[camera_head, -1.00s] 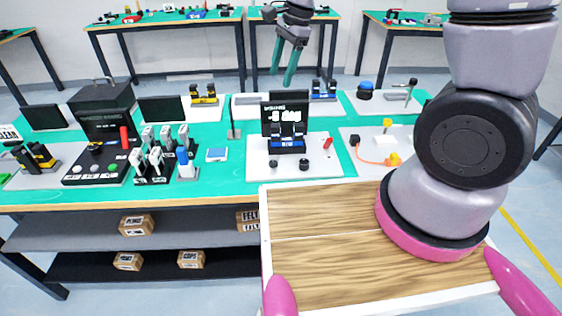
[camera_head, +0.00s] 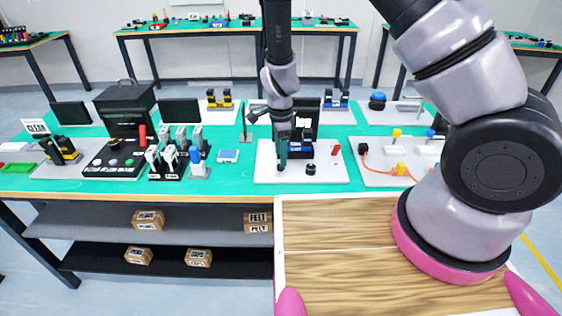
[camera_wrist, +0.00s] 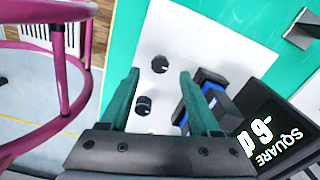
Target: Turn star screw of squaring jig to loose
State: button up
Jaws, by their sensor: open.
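The squaring jig is a black and blue block (camera_head: 299,148) on a white board (camera_head: 338,177), with a black display behind it. In the wrist view the block (camera_wrist: 207,92) is right of centre, and the display (camera_wrist: 272,135) reads "SQUARE". Two black knobs stand on the board. One knob (camera_wrist: 160,64) shows between my fingertips in the picture; the other (camera_wrist: 143,106) is nearer the gripper's palm. In the head view one knob (camera_head: 308,168) shows and the other is hidden. My gripper (camera_head: 282,166) points down, open, its teal fingers apart. I cannot tell whether they touch a knob.
A red piece (camera_head: 335,149) stands at the board's right. A second board (camera_head: 374,178) with yellow parts lies further right. Grey and blue upright pieces (camera_head: 180,150) and a blue-screened device (camera_head: 228,156) are left. Green tabletop (camera_head: 236,180) in front is clear.

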jog(key=shift+f, duration=1.75)
grip_shut()
